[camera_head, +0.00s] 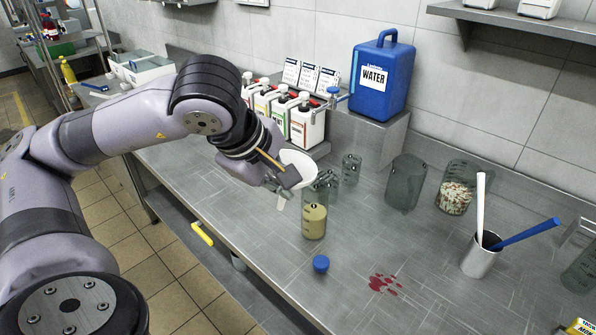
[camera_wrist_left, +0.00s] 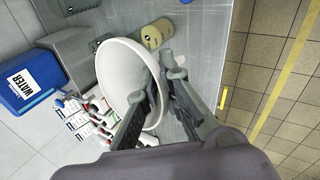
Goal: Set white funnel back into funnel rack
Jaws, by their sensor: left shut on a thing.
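The white funnel (camera_head: 303,162) is held by my left gripper (camera_head: 287,181), above the steel bench (camera_head: 250,222) near its front edge. In the left wrist view, the wide bowl of the funnel (camera_wrist_left: 122,82) lies beside the left gripper (camera_wrist_left: 167,70), whose fingers are closed on its rim or wall. The stem shows below the gripper in the head view, pointing down. I cannot make out a funnel rack in either view. My right gripper is not in view.
A beaker of tan contents (camera_head: 314,221) and clear beakers (camera_head: 351,168) stand close to the funnel. A blue cap (camera_head: 320,264) and a red spill (camera_head: 384,284) lie in front. White bottles (camera_head: 307,125) and a blue water jug (camera_head: 381,80) stand behind.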

